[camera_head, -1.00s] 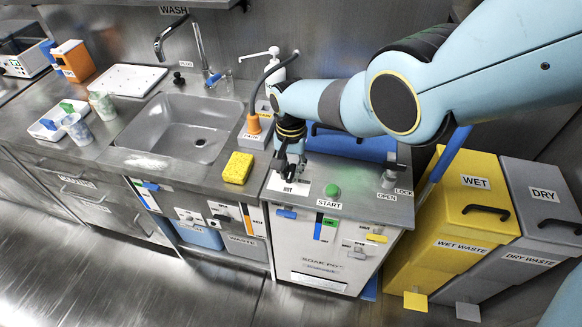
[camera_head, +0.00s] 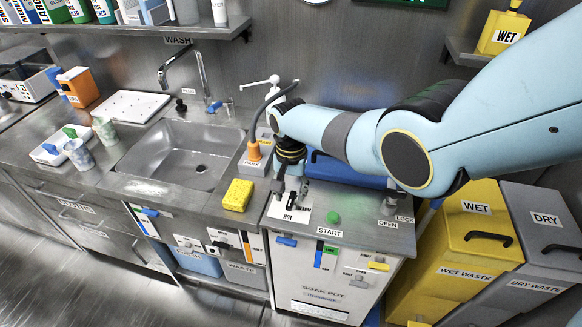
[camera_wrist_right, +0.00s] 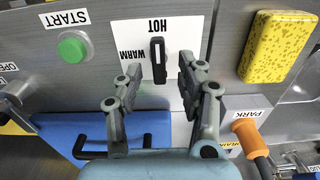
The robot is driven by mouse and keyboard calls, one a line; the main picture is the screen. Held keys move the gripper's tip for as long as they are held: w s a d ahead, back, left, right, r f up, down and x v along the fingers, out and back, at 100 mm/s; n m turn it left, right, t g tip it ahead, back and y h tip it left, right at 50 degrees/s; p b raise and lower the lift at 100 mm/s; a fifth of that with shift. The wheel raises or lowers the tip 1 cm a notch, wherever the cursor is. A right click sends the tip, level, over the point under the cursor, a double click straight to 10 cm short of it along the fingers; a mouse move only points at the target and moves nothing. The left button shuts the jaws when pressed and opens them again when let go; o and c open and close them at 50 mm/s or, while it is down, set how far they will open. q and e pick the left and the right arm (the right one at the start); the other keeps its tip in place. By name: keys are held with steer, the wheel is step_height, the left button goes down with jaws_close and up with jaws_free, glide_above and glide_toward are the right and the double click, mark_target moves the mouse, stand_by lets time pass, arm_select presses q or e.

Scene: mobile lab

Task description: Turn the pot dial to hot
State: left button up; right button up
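The pot dial (camera_wrist_right: 157,60) is a black bar-shaped knob on a white plate (camera_wrist_right: 174,101) marked HOT and WARM. In the right wrist view the bar stands upright in the picture, with one end towards the HOT mark. My right gripper (camera_wrist_right: 158,63) is open, with one grey finger on each side of the dial and visible gaps between. In the head view my right gripper (camera_head: 291,188) is over the soak pot's top (camera_head: 360,228), and its fingers partly hide the dial. My left gripper is not in view.
A green START button (camera_head: 333,217) and an OPEN/LOCK knob (camera_head: 389,205) are right of the dial. A yellow sponge (camera_head: 238,195) and the sink (camera_head: 180,155) are left. A blue lid (camera_head: 345,170) is behind. Yellow and grey waste bins (camera_head: 480,236) stand right.

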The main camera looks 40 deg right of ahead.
mark_target(291, 198)
step_height(291, 198, up, 10)
stand_by(0.4)
steer(key=shift+s, duration=0.1)
